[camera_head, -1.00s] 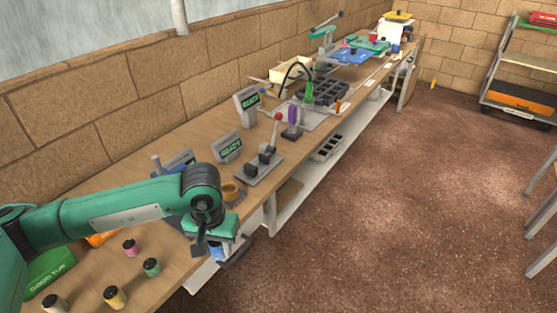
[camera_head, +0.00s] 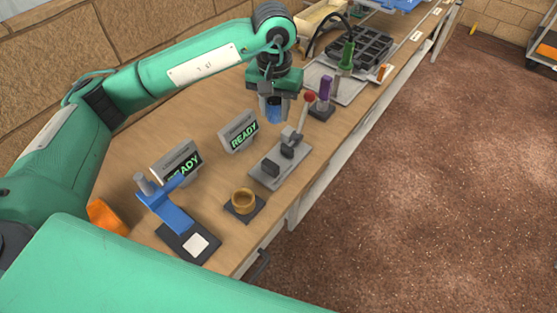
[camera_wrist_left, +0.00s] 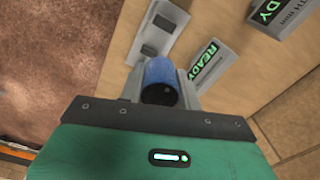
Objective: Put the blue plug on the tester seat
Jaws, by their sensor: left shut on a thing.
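My left gripper (camera_head: 272,112) is shut on the blue plug (camera_head: 273,109), held above the bench with its lower end free. The plug's blue side and dark end show in the left wrist view (camera_wrist_left: 159,80). In the head view, a grey fixture plate (camera_head: 280,165) with two dark blocks and a red-knobbed lever lies below and nearer than the gripper. Nearer still is a brass ring seat (camera_head: 243,202) on a dark square base. Which of these is the tester seat I cannot tell for certain. My right gripper is not in view.
Two READY displays (camera_head: 239,132) (camera_head: 177,162) stand behind the fixtures. A blue press (camera_head: 168,211) with a white pad is at the near left. A purple plug (camera_head: 325,88), a green plug (camera_head: 347,54) and a black tray (camera_head: 360,47) lie beyond. The floor side is open.

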